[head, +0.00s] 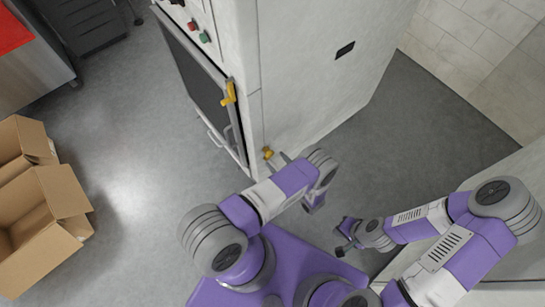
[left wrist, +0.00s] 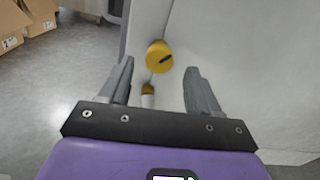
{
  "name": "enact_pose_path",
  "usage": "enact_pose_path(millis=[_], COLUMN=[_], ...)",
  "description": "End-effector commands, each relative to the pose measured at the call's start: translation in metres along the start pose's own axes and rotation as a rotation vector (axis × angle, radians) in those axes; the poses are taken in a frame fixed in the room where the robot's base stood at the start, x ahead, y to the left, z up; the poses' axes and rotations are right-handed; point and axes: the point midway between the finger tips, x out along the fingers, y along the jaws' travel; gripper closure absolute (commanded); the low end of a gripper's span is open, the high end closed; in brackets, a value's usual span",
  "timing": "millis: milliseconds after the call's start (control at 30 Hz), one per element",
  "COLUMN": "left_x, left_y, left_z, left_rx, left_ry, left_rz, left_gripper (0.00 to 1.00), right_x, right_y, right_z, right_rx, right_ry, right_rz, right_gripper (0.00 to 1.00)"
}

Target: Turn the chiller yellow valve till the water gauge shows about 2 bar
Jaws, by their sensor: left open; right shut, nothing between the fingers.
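The yellow valve (head: 267,153) sits low on the white cabinet's near side, close to its front corner. In the left wrist view a round yellow knob (left wrist: 159,57) with a dark mark faces me, between and slightly beyond the fingertips. My left gripper (left wrist: 159,68) is open, one finger on either side of the knob, with no clear contact. In the head view my left gripper (head: 282,158) is beside the valve, partly hidden by my wrist. My right gripper (head: 343,240) is shut and empty, away from the valve. No water gauge is readable.
The tall white cabinet (head: 310,60) has a dark front door with a yellow handle (head: 229,93) and buttons above. Open cardboard boxes (head: 65,190) stand at left. A grey metal unit (head: 35,65) is at upper left. Grey floor (head: 140,150) between them is clear.

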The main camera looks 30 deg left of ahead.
Motion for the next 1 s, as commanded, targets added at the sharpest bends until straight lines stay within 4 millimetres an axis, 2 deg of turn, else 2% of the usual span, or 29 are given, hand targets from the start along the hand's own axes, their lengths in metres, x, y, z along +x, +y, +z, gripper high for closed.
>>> enact_pose_path(millis=[100, 200, 567, 900, 933, 1000], left_x=[0.018, 0.027, 0.033, 0.033, 0.033, 0.033], left_y=[0.001, 0.001, 0.001, 0.001, 0.001, 0.001], left_z=[-0.001, -0.001, 0.0, 0.0, 0.0, 0.0], left_rx=[0.001, 0.001, 0.001, 0.001, 0.001, 0.002], left_ry=[0.0, 0.002, 0.002, 0.002, 0.002, 0.002], left_rz=[0.004, 0.003, 0.002, 0.002, 0.002, 0.002], left_gripper=[0.37, 0.37, 0.37, 0.9, 0.94, 0.94], right_x=[0.003, 0.005, 0.005, 0.005, 0.005, 0.005], right_y=[0.001, 0.002, 0.002, 0.002, 0.002, 0.002], right_z=[0.0, 0.0, 0.0, 0.0, 0.0, 0.0], right_rx=[0.0, 0.0, 0.0, 0.0, 0.0, 0.0], right_ry=[0.0, 0.0, 0.0, 0.0, 0.0, 0.0], right_rz=[0.0, 0.0, 0.0, 0.0, 0.0, 0.0], right_gripper=[1.0, 1.0, 1.0, 1.0, 1.0, 1.0])
